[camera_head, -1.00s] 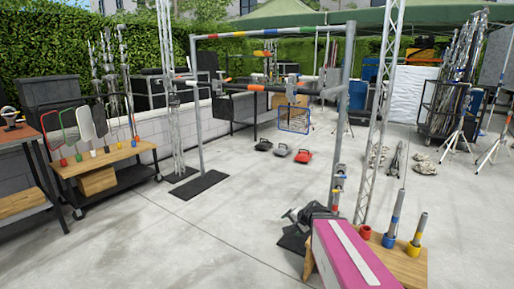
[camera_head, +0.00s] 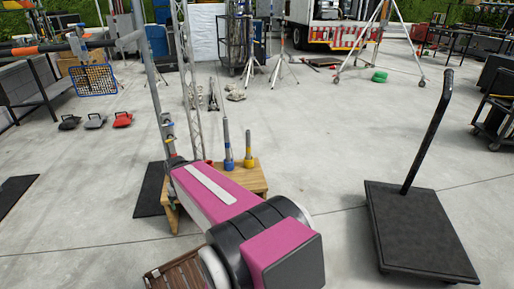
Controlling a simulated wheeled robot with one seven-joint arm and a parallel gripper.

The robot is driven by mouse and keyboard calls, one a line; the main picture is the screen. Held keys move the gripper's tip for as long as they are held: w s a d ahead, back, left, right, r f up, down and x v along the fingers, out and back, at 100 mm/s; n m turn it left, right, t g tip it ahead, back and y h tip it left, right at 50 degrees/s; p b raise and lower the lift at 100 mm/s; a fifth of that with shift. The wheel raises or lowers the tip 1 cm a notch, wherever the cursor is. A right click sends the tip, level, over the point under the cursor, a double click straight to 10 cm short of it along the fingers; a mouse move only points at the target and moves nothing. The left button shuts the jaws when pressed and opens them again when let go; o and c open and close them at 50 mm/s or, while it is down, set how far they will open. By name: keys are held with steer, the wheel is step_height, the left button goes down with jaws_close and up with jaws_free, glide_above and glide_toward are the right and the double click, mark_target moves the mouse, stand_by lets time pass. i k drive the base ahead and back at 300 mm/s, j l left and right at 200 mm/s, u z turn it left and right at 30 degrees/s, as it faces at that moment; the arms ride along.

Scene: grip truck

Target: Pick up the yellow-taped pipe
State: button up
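The yellow-taped pipe (camera_head: 248,147) stands upright at the right of a low wooden stand (camera_head: 256,183), with a yellow band around its lower part. A taller blue-taped pipe (camera_head: 228,150) stands just left of it. A red collar, partly hidden, is farther left on the stand. My pink arm crosses in front of the stand and hides its left and front parts. A dark piece at the far end of my arm is left of the pipes. No fingers can be made out, and nothing is seen touching the yellow-taped pipe.
A black flat cart (camera_head: 420,232) with an upright handle stands at the right. A metal post and lattice truss rise close behind and left of the stand. A slatted wooden piece (camera_head: 178,272) lies low at the front. Open concrete lies between stand and cart.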

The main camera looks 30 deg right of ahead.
mark_target(247, 133)
steer(key=z, duration=1.1)
